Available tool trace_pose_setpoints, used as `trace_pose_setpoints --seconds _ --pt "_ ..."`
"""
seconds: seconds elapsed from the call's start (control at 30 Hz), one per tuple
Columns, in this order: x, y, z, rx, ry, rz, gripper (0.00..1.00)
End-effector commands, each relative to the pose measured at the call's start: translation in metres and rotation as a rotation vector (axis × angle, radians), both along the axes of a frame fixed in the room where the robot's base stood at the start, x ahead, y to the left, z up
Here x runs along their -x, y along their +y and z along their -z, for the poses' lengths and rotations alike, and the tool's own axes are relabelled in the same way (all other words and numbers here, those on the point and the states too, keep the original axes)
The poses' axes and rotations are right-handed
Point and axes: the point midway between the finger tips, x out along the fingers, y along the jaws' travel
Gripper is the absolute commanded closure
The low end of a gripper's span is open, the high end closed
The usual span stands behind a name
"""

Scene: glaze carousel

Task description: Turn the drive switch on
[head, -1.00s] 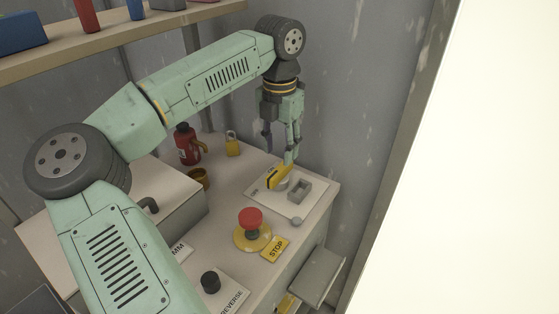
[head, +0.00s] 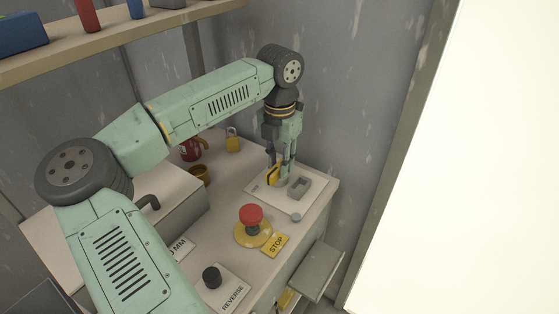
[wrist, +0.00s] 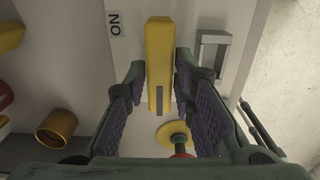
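The drive switch has a long yellow handle (wrist: 160,62) on a pale plate (head: 263,189), with an ON label (wrist: 115,24) beside it in the wrist view. My gripper (head: 281,172) is down over the switch, its fingers partly hiding the handle in the head view. In the wrist view my gripper (wrist: 159,70) has one finger on each side of the handle. Narrow gaps seem to show between fingertips and handle, so it looks open around it. The handle points away from my palm, parallel to the fingers in that view.
A grey bracket-like fixture (head: 300,187) shares the plate, close to my right finger in the wrist view. A red stop button (head: 251,215) on a yellow base stands nearer. A brass cup (head: 200,175), a yellow padlock (head: 233,140) and a red bottle (head: 190,150) stand to the left.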

Motion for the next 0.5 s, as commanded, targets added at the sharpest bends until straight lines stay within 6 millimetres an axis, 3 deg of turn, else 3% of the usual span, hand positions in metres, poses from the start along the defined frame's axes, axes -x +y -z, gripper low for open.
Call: trace_pose_setpoints --seconds 0.3,0.5 --pt "0.0001 -0.0001 -0.0002 0.0 0.0 0.0 1.0" --pt "0.0001 -0.0002 -0.0002 0.0 0.0 0.001 1.0"
